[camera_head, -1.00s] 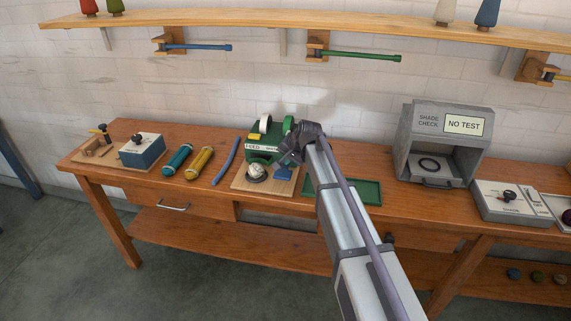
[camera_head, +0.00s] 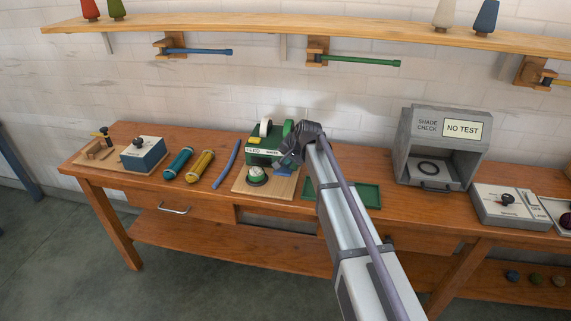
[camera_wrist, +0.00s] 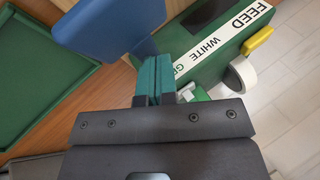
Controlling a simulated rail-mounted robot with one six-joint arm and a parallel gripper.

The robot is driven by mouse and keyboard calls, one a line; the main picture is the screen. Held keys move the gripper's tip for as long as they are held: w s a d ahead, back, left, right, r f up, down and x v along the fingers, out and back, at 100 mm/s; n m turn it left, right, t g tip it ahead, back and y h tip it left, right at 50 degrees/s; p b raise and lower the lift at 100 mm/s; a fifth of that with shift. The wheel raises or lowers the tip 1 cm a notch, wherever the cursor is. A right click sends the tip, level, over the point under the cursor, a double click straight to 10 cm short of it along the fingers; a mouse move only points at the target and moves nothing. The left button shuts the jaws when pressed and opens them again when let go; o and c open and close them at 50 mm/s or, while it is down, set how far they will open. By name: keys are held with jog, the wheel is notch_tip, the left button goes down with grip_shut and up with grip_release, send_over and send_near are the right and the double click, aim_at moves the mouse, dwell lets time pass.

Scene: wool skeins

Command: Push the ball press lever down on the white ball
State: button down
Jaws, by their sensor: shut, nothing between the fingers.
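The white ball (camera_head: 257,174) sits in a dark round holder on a wooden board (camera_head: 240,189) in the head view, with green showing on it. A green machine (camera_head: 262,157) labelled FEED and WHITE stands behind it; it also shows in the wrist view (camera_wrist: 205,65). My gripper (camera_head: 289,162) is to the right of the ball, close to the machine's front. In the wrist view my gripper (camera_wrist: 152,78) has its fingers together, with nothing held. A blue plate (camera_wrist: 105,22) is just beyond the fingertips there. I cannot tell which part is the press lever.
A green tray (camera_head: 366,193) lies right of the board, partly behind my arm. A grey shade-check box (camera_head: 440,150) stands on the right.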

jog(key=shift+w+r+p, duration=0.2)
jog(key=shift+r+p, duration=0.15)
jog(key=shift+r, duration=0.2)
jog(key=r+p, duration=0.1)
jog(key=w+r+p, duration=0.1)
jog(key=r+p, duration=0.3)
jog(key=shift+w+d, duration=0.25)
jog(key=shift+f, duration=0.1)
dwell(0.4)
jog(key=s+d+f+n+g+h, duration=0.1)
jog(key=s+d, duration=0.3)
jog(key=s, duration=0.8)
jog(key=s+d+n+g+h, duration=0.1)
jog(key=s+d, duration=0.3)
jog(key=s, duration=0.9)
jog(key=s+d+f+n+g+h, duration=0.1)
jog(key=s+d+n+g+h, duration=0.1)
jog(key=s, duration=1)
jog(key=shift+s+d+f+n+g, duration=0.35)
jog(key=shift+d+n+g, duration=0.3)
jog(key=shift+d, duration=0.4)
